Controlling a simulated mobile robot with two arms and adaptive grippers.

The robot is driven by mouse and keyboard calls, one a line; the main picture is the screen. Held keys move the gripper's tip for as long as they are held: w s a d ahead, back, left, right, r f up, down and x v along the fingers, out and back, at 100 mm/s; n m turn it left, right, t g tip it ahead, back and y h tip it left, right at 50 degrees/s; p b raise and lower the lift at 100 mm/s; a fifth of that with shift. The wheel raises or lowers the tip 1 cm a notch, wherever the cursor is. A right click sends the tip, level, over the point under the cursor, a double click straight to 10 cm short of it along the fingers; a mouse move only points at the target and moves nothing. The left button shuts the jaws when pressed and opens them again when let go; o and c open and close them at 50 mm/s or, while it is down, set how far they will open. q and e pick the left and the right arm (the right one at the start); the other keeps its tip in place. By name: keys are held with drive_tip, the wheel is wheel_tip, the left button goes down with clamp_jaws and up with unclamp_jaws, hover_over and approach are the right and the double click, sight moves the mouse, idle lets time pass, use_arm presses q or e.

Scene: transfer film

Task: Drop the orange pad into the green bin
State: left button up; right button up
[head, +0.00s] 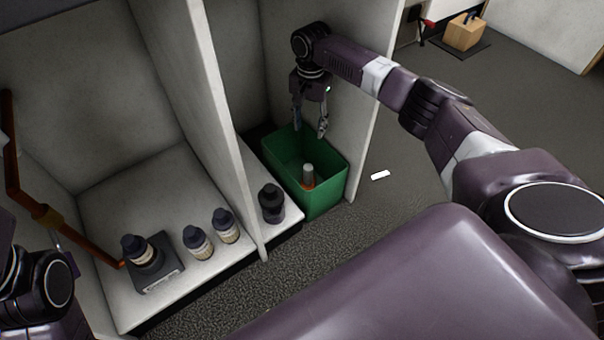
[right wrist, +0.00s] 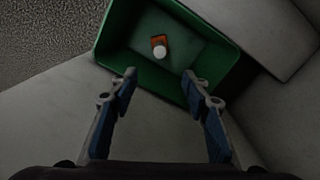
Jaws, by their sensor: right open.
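An orange item, apparently the orange pad (right wrist: 158,40), lies inside on the bin floor; a little orange also shows in the head view (head: 307,185). A pale, round-topped object (head: 308,170) is in the bin at the pad, partly covering it; I cannot tell whether it stands on it. My right gripper (head: 310,132) is open and empty above the bin, its fingers apart in the right wrist view (right wrist: 158,76). My left gripper is not visible.
A dark bottle (head: 270,203) stands left of the bin. Past the partition (head: 215,110) are two dark-capped bottles (head: 198,242) and another on a dark stand (head: 160,277). A small white block (head: 380,175) lies right of the bin. An orange-brown rod (head: 45,213) rises at left.

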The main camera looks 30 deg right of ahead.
wheel_tip(320, 180, up, 11)
drive_tip(key=shift+r, duration=0.15)
drive_tip(key=shift+s, duration=0.1)
idle(0.5)
